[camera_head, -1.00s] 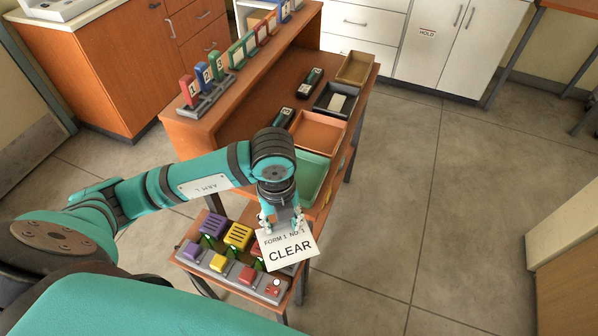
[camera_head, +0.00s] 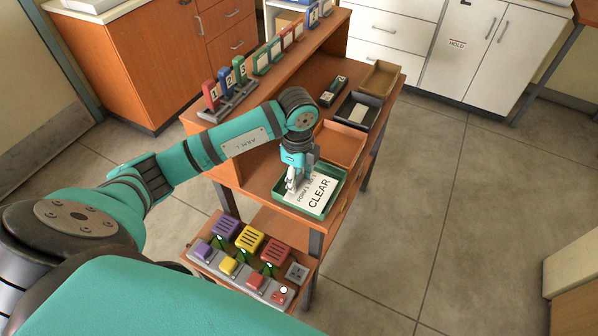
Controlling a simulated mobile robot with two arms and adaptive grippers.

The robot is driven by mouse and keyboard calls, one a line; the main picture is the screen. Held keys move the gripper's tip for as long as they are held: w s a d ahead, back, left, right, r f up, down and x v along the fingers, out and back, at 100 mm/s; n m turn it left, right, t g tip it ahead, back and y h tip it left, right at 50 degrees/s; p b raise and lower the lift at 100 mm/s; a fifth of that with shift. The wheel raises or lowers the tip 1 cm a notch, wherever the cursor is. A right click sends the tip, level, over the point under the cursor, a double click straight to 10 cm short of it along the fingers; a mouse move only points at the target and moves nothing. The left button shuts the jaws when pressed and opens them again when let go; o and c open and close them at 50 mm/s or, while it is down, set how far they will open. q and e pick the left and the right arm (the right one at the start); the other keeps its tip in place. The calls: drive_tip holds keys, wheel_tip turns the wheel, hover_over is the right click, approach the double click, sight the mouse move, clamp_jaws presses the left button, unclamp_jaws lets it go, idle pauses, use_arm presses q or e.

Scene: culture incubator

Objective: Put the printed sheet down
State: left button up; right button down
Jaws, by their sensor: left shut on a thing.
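The printed sheet (camera_head: 318,193) is white and reads "CLEAR" in large dark letters. It lies over the green tray (camera_head: 284,201), within its rim as seen from above; I cannot tell whether it touches the tray's floor. My left gripper (camera_head: 294,187) is shut on the sheet's left edge and points down over the tray. The fingers hide part of the sheet and the tray. My right gripper is not in view.
Behind the green tray sit an orange tray (camera_head: 338,143), a black tray holding a pale item (camera_head: 359,113) and a tan tray (camera_head: 382,79). Numbered binders (camera_head: 224,86) stand along the upper shelf. A panel of colored buttons (camera_head: 243,268) is in front.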

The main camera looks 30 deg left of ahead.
use_arm(q)
drive_tip(key=w, duration=0.1)
drive_tip(key=w+a, duration=0.1)
drive_tip(key=w, duration=0.1)
drive_tip(key=shift+a+f, duration=0.15)
drive_tip(key=shift+a, duration=0.2)
wheel_tip(320, 180, down, 3)
drive_tip(key=shift+f+p, duration=0.15)
drive_tip(key=shift+p, duration=0.45)
drive_tip(key=shift+w+f, duration=0.1)
drive_tip(key=shift+f, duration=0.05)
drive_tip(key=shift+f, duration=0.1)
drive_tip(key=o, duration=1)
drive_tip(key=shift+c, duration=0.2)
drive_tip(key=shift+r, duration=0.4)
wheel_tip(320, 180, up, 12)
drive_tip(key=b, duration=0.2)
drive_tip(key=shift+f, duration=0.25)
